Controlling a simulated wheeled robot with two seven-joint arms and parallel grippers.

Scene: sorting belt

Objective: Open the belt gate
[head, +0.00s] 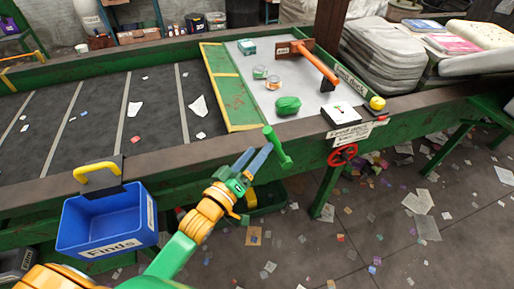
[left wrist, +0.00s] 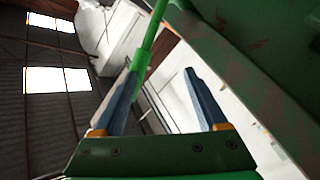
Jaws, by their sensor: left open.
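A green lever (head: 277,147) with a knob at each end stands out at the front edge of the belt frame. The green-and-yellow gate panel (head: 232,92) lies between the dark belt and the pale deck. My left gripper (head: 257,152) is open, its blue-grey fingers close to the lever. In the left wrist view the green lever bar (left wrist: 143,60) shows beside and partly beyond the left finger of my left gripper (left wrist: 160,85); I cannot tell whether it touches. My right gripper is not in view.
A blue Finds bin (head: 105,220) hangs on the front rail at left. The pale deck (head: 262,52) holds a green lump (head: 288,105), jars and an orange-handled tool (head: 312,65). A red handwheel (head: 342,155) sits right of the lever. Scraps litter the floor.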

